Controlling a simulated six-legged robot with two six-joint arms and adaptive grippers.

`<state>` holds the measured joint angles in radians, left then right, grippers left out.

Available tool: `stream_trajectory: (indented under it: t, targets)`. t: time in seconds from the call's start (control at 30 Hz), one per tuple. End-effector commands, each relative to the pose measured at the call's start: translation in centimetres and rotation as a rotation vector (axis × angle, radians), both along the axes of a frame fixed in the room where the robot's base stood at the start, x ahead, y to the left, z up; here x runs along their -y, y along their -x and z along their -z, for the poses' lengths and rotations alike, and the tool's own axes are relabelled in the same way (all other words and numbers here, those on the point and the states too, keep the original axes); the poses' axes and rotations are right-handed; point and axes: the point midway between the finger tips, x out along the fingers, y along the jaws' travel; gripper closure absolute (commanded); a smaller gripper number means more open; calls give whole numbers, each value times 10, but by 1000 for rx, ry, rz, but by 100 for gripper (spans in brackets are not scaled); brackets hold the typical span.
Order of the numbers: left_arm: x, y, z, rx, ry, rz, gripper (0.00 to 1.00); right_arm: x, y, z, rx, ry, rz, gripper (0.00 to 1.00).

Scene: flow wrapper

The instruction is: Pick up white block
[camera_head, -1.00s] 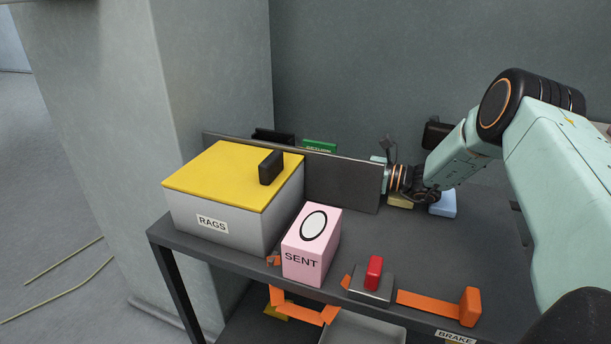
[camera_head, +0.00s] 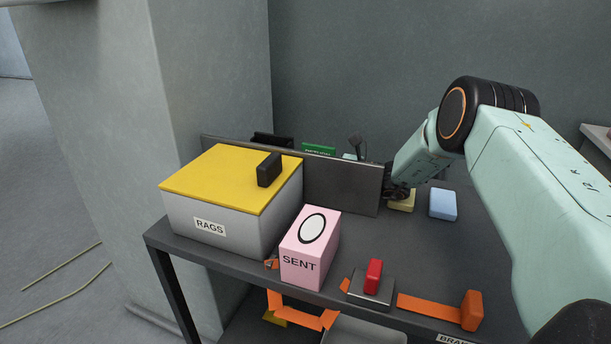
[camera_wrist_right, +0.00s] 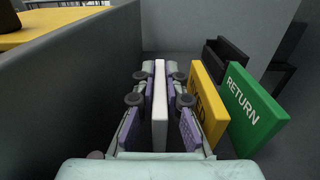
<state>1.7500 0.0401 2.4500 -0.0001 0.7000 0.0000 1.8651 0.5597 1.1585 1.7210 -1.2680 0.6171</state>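The white block (camera_wrist_right: 160,108) is a thin upright slab in the right wrist view, seen nearly edge-on. My right gripper (camera_wrist_right: 160,72) is around it, with one finger on each side. Narrow gaps seem to show between the fingers and the block, so the fingers look open. In the head view my right arm reaches behind the dark upright panel (camera_head: 342,185). The panel hides the block and most of the gripper there; a small part shows above its top edge. My left gripper is not in view.
Just right of the gripper stand a yellow board (camera_wrist_right: 208,103) and a green RETURN board (camera_wrist_right: 252,110). The panel is close on the left. A RAGS box (camera_head: 225,205), pink SENT box (camera_head: 310,250), red switch (camera_head: 373,276) and blue block (camera_head: 442,204) are on the table.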

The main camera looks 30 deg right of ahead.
Motion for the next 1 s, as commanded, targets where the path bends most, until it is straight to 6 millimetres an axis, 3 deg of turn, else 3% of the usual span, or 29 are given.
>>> stream_trajectory:
  t: [0.63,0.83,1.0]
  targets:
    - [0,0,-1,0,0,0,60,0,0,-4,1,0,0,100]
    - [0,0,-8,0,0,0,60,0,0,-27,2,-1,0,100]
    - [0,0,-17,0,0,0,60,0,0,-59,4,-1,0,100]
